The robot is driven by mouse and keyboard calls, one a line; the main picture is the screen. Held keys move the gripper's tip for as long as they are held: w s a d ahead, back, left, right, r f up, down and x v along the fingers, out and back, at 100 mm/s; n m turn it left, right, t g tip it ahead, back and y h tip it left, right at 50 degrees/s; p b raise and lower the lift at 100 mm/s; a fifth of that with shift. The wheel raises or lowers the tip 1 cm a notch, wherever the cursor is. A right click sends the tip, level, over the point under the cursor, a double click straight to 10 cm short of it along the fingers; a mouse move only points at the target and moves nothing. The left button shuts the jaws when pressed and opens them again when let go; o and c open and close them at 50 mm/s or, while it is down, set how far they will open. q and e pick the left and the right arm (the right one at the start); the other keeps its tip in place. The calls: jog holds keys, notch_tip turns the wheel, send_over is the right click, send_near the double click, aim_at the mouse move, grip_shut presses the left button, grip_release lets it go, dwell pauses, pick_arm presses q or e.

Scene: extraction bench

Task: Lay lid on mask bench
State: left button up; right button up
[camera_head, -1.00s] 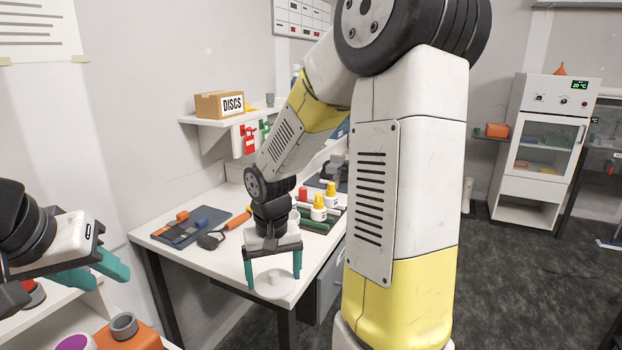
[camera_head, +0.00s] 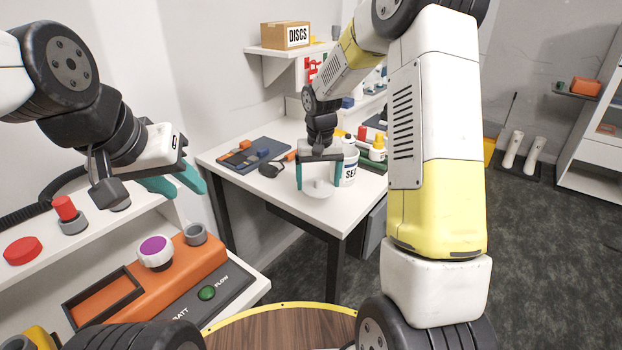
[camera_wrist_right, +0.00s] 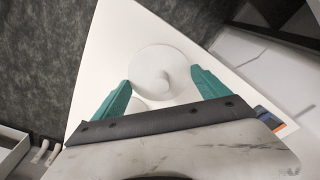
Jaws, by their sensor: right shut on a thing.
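The lid (camera_head: 318,188) is a white disc with a small round knob, at the near corner of a white bench (camera_head: 258,195). My right gripper (camera_head: 318,193) points down with its teal fingers wide apart, shut on the lid's edges. The lid also shows between the fingertips in the right wrist view (camera_wrist_right: 160,72). I cannot tell whether it touches the bench top. My left gripper (camera_head: 186,190) is at the left, above the nearer shelf, with its teal fingers apart and nothing between them.
A white jar lettered "SEA" (camera_head: 350,168) stands just right of my right gripper. A dark mat (camera_head: 240,162), a black piece (camera_head: 271,170) and several bottles lie or stand farther back. An orange unit (camera_head: 180,262) with a purple-topped knob is at lower left.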

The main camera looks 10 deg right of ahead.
aim_at(318, 189)
jog(key=shift+w+f, duration=0.1)
jog(key=shift+w, duration=0.35)
jog(key=shift+s+f, duration=0.1)
jog(key=shift+f, duration=1.6)
jog(key=shift+f, duration=0.15)
jog(key=o, duration=1.2)
jog(key=shift+c, duration=0.2)
